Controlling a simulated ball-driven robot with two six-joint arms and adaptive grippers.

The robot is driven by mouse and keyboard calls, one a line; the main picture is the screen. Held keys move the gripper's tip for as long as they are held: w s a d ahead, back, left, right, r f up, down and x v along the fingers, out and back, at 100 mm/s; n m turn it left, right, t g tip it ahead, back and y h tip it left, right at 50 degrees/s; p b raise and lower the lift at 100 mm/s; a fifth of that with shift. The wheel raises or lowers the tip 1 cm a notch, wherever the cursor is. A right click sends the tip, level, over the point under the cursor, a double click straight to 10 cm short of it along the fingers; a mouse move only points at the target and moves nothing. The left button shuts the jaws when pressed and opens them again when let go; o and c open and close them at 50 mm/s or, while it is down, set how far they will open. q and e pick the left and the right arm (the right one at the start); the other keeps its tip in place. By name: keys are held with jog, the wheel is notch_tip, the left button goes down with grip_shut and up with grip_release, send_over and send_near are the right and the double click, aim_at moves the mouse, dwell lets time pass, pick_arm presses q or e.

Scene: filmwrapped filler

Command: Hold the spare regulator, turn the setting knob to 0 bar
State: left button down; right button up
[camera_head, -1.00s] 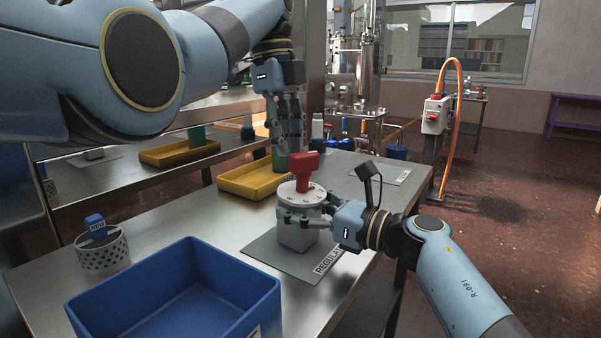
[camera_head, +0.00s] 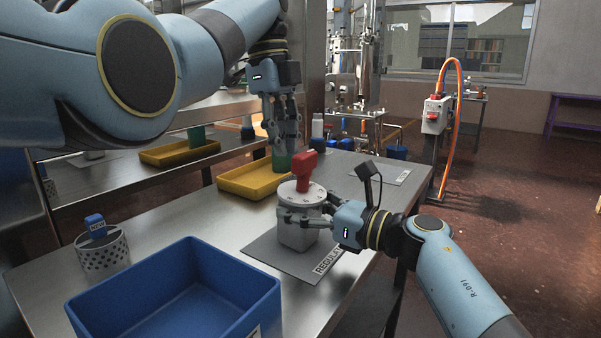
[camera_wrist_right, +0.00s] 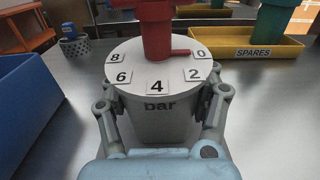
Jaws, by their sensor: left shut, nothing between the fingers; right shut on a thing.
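The regulator (camera_head: 297,235) is a white-grey body with a round dial top and a red knob (camera_head: 303,170). It stands upright on a grey mat labelled REGULATOR (camera_head: 262,248). My right gripper (camera_head: 288,215) is shut around its body from the right; the fingers show on both sides in the right wrist view (camera_wrist_right: 160,112). There the dial (camera_wrist_right: 130,60) shows 8, 6, 4, 2, 0 and "bar", and the knob's red pointer (camera_wrist_right: 181,52) points right, close to the 0 label. My left gripper (camera_head: 285,145) is shut and empty, fingers down, just above and left of the knob.
A blue bin (camera_head: 180,262) stands at the front left, beside a perforated cup (camera_head: 102,257) holding a blue-tagged item.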

jog(key=o, duration=1.5)
